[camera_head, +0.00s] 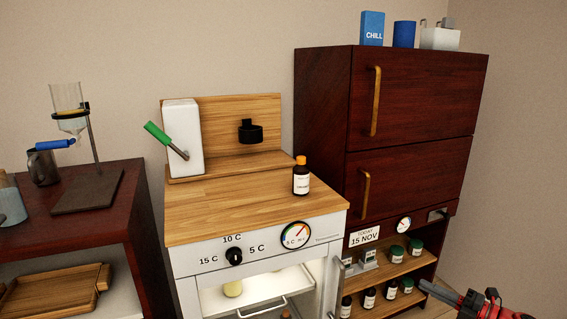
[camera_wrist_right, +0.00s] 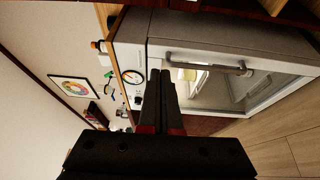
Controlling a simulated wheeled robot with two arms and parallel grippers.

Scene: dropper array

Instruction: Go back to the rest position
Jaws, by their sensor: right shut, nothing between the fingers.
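My right gripper (camera_head: 492,301) shows at the bottom right of the head view, in front of the dark wood cabinet's lower shelves. It also fills the lower middle of the right wrist view (camera_wrist_right: 162,85), where its dark fingers are shut with nothing between them. Behind the fingers in that view is the white appliance (camera_wrist_right: 215,52) with its handle and glass door. My left gripper is not in view.
The white appliance (camera_head: 322,232) has a wooden top with a brown bottle (camera_head: 301,179). The dark cabinet (camera_head: 415,100) stands to its right, with jars on open shelves (camera_head: 412,262). A dark table (camera_head: 120,215) with a dropper stand (camera_head: 92,150) is at left.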

